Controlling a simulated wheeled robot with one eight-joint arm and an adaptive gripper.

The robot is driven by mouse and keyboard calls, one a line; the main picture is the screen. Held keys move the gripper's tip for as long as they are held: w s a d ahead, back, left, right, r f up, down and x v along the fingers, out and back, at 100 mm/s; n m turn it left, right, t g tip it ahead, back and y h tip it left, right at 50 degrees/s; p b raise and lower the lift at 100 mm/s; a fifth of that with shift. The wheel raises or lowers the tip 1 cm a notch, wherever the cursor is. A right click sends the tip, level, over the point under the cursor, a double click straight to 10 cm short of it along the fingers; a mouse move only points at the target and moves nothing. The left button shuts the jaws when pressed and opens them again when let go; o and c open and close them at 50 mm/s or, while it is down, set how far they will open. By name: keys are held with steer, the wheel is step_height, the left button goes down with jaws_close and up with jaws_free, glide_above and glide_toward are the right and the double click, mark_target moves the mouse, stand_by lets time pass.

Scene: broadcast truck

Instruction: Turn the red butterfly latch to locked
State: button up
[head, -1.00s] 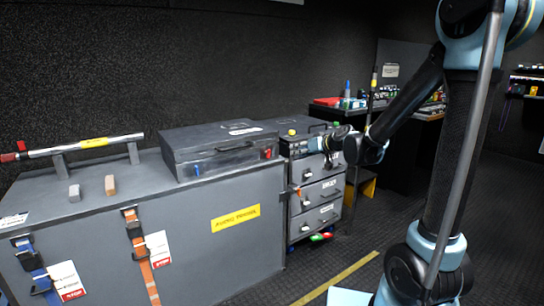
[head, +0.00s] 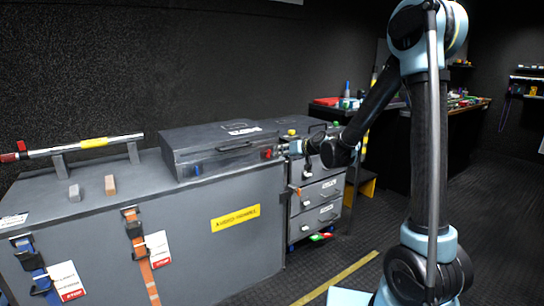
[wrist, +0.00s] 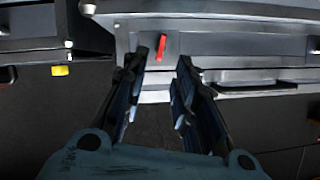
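The red butterfly latch (head: 267,154) is on the right part of the front face of the grey flat case (head: 215,163), which lies on the large grey cabinet. In the wrist view the red latch (wrist: 161,47) stands nearly upright, just beyond and between my fingertips. My gripper (head: 284,149) is just right of the latch in the head view. In the wrist view its two fingers (wrist: 166,68) are apart with nothing between them. I see no contact with the latch. A blue latch (head: 196,170) is on the left part of the same face.
A drawer unit (head: 318,198) stands right of the large cabinet (head: 225,262), under my forearm. A silver bar on posts (head: 90,145) and two small blocks (head: 110,185) are at the cabinet's left. The floor in front is clear.

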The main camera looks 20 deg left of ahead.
mark_target(270, 153)
steer(key=x, duration=0.9)
jaws_close()
